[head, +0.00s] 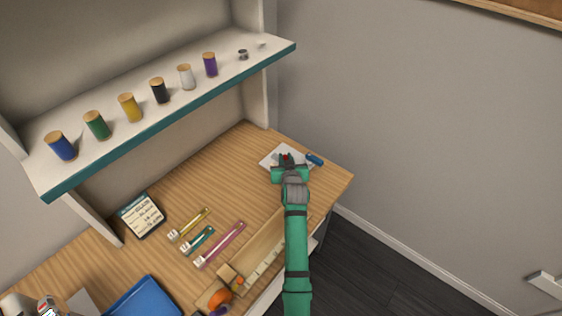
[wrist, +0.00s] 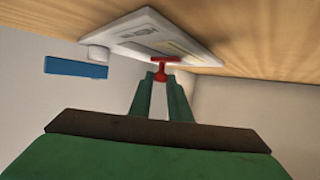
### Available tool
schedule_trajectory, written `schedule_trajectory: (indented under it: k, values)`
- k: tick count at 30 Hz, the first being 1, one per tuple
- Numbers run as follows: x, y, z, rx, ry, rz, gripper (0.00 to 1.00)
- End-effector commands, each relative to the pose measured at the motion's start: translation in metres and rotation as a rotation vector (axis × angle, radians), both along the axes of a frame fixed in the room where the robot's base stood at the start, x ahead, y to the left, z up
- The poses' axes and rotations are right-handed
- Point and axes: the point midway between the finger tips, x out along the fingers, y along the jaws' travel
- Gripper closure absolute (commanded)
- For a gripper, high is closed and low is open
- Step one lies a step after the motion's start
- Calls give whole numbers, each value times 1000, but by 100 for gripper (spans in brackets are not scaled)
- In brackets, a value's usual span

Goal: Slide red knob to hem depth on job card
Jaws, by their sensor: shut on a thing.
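The red knob (head: 285,157) shows as a small red spot at my gripper's tip, over the white gauge plate (head: 268,160) at the worktop's far right. In the wrist view the red knob (wrist: 161,66) is T-shaped and sits between my two green fingertips. My gripper (head: 287,163) is shut on it; it also fills the lower wrist view (wrist: 161,78). The white plate (wrist: 135,35) carries printed marks, too blurred to read. The job card (head: 142,215) stands at the left on the worktop; its text is too small to read.
A blue piece (head: 314,159) lies at the plate's right side. Yellow, teal and pink-handled tools (head: 220,245) lie mid-worktop, near a wooden tray (head: 262,250). Thread spools line the shelf (head: 170,125) above. A blue tray (head: 145,297) is at the front left.

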Motion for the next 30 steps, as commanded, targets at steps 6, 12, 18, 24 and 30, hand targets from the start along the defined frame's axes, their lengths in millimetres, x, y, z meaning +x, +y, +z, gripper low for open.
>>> schedule_trajectory:
  k: [6,12,18,24,30]
  values:
    - [0,-2,0,1,0,-3,100]
    - [0,-2,0,1,0,-4,65]
    - [-1,-2,0,0,0,-3,65]
    - [-13,-2,5,1,-1,-3,65]
    - [-45,-5,18,2,-2,-3,65]
